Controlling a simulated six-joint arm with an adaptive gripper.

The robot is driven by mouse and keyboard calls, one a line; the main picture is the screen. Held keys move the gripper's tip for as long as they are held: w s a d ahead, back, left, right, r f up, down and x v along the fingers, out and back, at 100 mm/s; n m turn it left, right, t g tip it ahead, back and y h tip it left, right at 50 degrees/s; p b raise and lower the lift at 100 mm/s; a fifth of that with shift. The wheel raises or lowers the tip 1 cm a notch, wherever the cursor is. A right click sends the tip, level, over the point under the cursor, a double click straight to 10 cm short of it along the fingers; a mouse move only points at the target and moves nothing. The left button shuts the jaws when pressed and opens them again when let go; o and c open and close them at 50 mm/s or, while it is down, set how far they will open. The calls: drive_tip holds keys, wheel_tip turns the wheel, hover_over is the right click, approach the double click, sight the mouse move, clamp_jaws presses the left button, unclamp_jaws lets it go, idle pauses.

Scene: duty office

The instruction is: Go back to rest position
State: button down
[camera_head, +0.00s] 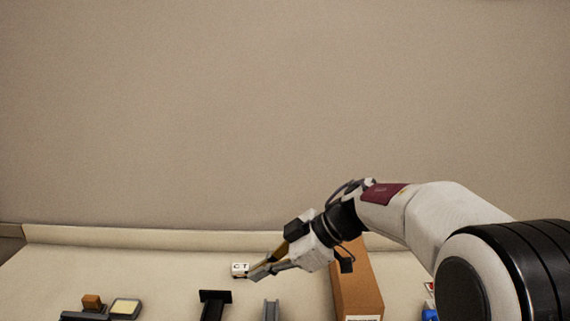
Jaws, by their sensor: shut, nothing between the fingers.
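My gripper (254,277) is at the end of my arm, which reaches in from the right. Its fingers point down and to the left and are shut with nothing held. The fingertips are right beside a small white block (239,270) with dark letters on its face. I cannot tell whether they touch it. The block stands on the pale table (165,262).
A brown cardboard box (358,285) stands under my wrist. A black stand (214,304) and a grey channel-shaped piece (271,309) are at the front. A grey holder with a pale pad (125,307) and brown block (92,301) is at lower left. Blue and red items (429,314) are partly hidden. A plain wall is behind.

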drive_tip(key=w+d+r+m+t+h, duration=0.3)
drive_tip(key=w+d+r+m+t, duration=0.2)
drive_tip(key=w+d+t, duration=0.5)
drive_tip(key=s+d+m+h, duration=0.5)
drive_tip(key=d+m+h, duration=0.15)
drive_tip(key=d, duration=0.55)
drive_tip(key=s+d+f+m+g+h, duration=0.2)
drive_tip(key=s+d, duration=0.1)
drive_tip(key=s, duration=0.5)
drive_tip(key=s+d+f+m+g+h, duration=0.1)
drive_tip(key=s+d+f+m+g, duration=0.15)
drive_tip(key=s, duration=0.55)
drive_tip(key=s+a+f+m+g+y, duration=0.1)
drive_tip(key=s+a, duration=0.1)
drive_tip(key=s, duration=0.7)
drive_tip(key=s+a+f+m+g+y, duration=0.1)
drive_tip(key=s+a+y, duration=0.1)
drive_tip(key=s, duration=0.8)
drive_tip(key=shift+s+a+f+m, duration=0.2)
drive_tip(key=shift+a+f+m, duration=0.15)
drive_tip(key=shift+a, duration=0.2)
